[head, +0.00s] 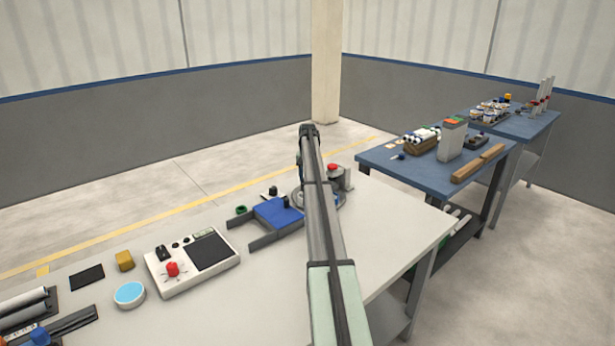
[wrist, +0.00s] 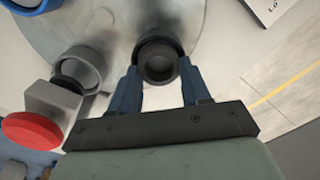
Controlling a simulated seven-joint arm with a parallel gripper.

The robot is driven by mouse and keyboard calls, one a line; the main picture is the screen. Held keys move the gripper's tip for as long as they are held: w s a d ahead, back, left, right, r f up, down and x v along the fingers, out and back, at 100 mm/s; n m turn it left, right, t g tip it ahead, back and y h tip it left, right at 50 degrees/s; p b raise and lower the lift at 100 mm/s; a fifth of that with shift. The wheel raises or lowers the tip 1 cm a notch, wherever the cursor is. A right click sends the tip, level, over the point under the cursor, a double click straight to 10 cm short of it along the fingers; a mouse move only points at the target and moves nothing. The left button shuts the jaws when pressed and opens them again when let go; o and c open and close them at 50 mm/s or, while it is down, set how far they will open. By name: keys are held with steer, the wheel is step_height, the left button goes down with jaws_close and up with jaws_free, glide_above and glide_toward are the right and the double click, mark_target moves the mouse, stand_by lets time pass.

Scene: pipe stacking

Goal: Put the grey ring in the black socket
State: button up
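In the wrist view, my gripper (wrist: 158,66) has its two blue fingers on either side of a dark grey ring (wrist: 157,70), and the fingertips seem to touch it. The black socket (wrist: 158,41) shows as a black rim right behind the ring, on a round grey plate (wrist: 110,25). The ring overlaps the socket in this view; how deep it sits cannot be told.
On the plate, a lighter grey socket (wrist: 78,68) is left of my gripper, and a blue socket (wrist: 25,5) lies at the top left corner. A red button (wrist: 30,131) is close by. A blue fixture (head: 275,212) and a white control box (head: 192,262) stand on the table.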

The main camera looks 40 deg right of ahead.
steer(key=o, duration=0.3)
steer(key=shift+s+a+f, duration=0.1)
steer(key=shift+s+f, duration=0.05)
steer(key=shift+f, duration=0.45)
steer(key=shift+o, duration=0.3)
steer(key=shift+r, duration=0.15)
step_height(320, 180, up, 13)
